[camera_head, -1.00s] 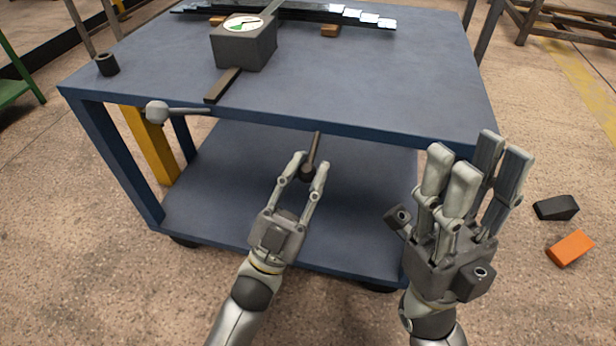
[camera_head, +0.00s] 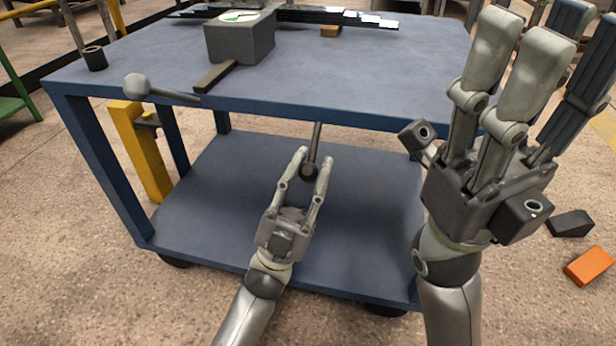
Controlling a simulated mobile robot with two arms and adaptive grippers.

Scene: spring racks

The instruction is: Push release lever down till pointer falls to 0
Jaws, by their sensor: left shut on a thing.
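A dark lever (camera_head: 317,138) with a round dark knob hangs down below the table's front edge. My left gripper (camera_head: 313,160) is shut on the knob, with a finger on each side. A second lever with a grey ball knob (camera_head: 137,87) sticks out to the left at the table's front edge. The gauge box (camera_head: 240,44) stands on the table top. Its white dial (camera_head: 240,16) shows at a steep slant with some green; I cannot read the pointer. My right gripper (camera_head: 530,70) is open and empty, fingers up, in front of the table's right side.
The blue table (camera_head: 350,85) has a lower shelf (camera_head: 200,215). A dark bar (camera_head: 215,76) lies in front of the box. A small dark cup (camera_head: 94,58) stands at the left. A black block (camera_head: 571,223) and an orange block (camera_head: 590,266) lie on the floor at right.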

